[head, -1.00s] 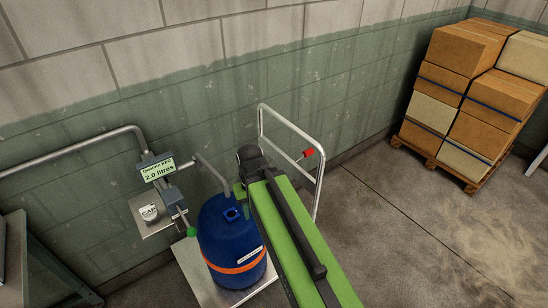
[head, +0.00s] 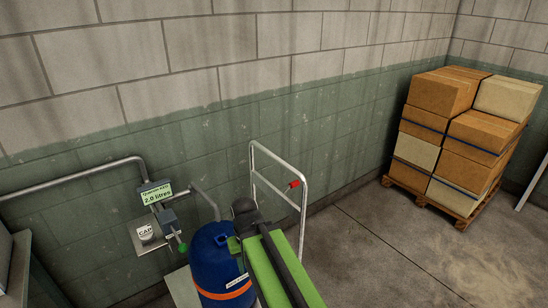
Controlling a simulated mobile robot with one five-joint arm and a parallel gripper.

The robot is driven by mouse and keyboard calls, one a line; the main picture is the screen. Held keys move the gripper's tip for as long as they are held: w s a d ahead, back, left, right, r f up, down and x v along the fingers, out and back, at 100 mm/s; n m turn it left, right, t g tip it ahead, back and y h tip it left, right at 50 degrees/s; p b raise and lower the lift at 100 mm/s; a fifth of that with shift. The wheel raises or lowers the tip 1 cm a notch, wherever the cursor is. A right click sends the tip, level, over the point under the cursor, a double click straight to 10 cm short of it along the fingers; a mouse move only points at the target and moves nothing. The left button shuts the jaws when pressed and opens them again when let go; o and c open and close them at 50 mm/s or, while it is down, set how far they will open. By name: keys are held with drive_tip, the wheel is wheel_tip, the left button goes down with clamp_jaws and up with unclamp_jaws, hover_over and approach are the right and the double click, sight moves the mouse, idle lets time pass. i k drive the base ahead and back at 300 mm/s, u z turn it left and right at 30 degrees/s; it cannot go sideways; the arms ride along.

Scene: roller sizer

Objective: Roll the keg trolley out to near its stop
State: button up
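The keg trolley has a pale flat deck (head: 183,291) and a tall white tube handle (head: 276,152) with a red grip (head: 293,185) on its right side. A blue keg (head: 209,264) with an orange band stands upright on the deck. My green arm (head: 283,272) reaches over the keg's right side and hides part of the keg and the handle's lower end. The dark end of my arm, where my gripper (head: 243,208) is, lies between the keg and the handle. Its fingers cannot be made out. The trolley's stop cannot be identified.
A filling pipe (head: 205,197) ends above the keg, by a sign reading 2.0 litres (head: 156,192), a green-knobbed lever (head: 182,247) and a CAP holder (head: 146,232). Boxes on a pallet (head: 440,199) stand at the right. Concrete floor between is clear.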

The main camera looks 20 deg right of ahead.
sight(211, 279)
drive_tip(key=u, duration=0.25)
drive_tip(key=k, duration=0.1)
drive_tip(key=u, duration=2.35)
drive_tip(key=k, duration=1)
drive_tip(key=z, duration=2.1)
drive_tip(key=i, duration=1.05)
drive_tip(key=u, duration=0.05)
